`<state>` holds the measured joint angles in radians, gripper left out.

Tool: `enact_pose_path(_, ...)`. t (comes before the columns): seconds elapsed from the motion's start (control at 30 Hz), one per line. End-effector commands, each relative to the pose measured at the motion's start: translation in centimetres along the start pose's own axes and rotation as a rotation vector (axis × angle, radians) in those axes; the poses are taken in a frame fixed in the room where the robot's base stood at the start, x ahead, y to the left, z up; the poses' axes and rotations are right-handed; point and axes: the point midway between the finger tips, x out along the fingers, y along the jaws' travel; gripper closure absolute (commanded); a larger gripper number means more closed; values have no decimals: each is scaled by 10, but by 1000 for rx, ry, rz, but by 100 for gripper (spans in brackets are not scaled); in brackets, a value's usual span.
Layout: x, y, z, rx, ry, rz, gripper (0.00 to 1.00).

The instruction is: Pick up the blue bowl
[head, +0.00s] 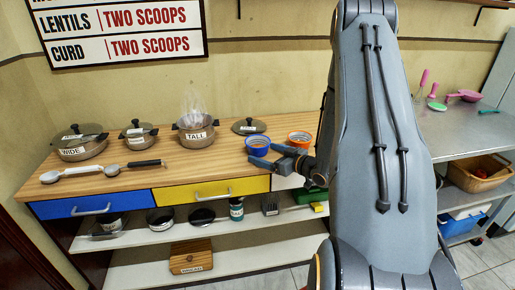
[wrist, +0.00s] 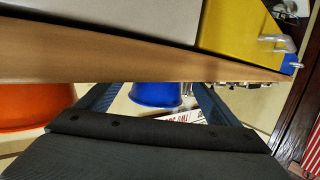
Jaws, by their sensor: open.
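The blue bowl (head: 258,142) stands on the wooden counter near its front edge, left of an orange bowl (head: 300,138). My gripper (head: 264,156) is in front of the blue bowl, at about counter height. In the wrist view, which looks upside down, the blue bowl (wrist: 156,94) lies between the two spread fingers of my gripper (wrist: 155,88). The gripper is open and holds nothing. I cannot tell whether either finger touches the bowl. The orange bowl (wrist: 36,104) is off to the left there.
The counter edge (wrist: 120,62) crosses the wrist view, close to the fingers. A yellow drawer (head: 208,190) is below. Several pots, including the TALL pot (head: 195,135), and a loose lid (head: 249,126) stand left of the bowl. My arm hides the counter's right end.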

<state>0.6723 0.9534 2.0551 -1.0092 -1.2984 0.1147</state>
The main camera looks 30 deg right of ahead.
Motion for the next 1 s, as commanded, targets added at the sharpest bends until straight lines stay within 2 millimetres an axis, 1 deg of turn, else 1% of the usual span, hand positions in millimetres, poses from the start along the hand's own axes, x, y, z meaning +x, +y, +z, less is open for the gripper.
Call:
enact_pose_path(0.2, 29, 1, -12, -1, 0, -2, 14)
enact_pose_path(0.3, 41, 2, -10, 0, 0, -1, 14)
enact_pose_path(0.43, 48, 2, -10, 0, 0, 0, 14)
enact_pose_path(0.63, 48, 2, -9, 1, 0, 1, 14)
enact_pose_path(0.77, 48, 2, -10, 0, 0, 1, 36)
enact_pose_path(0.8, 48, 2, -10, 0, 0, 1, 43)
enact_pose_path(0.9, 48, 2, -10, 0, 0, 1, 58)
enact_pose_path(1.0, 48, 2, -10, 0, 0, 1, 58)
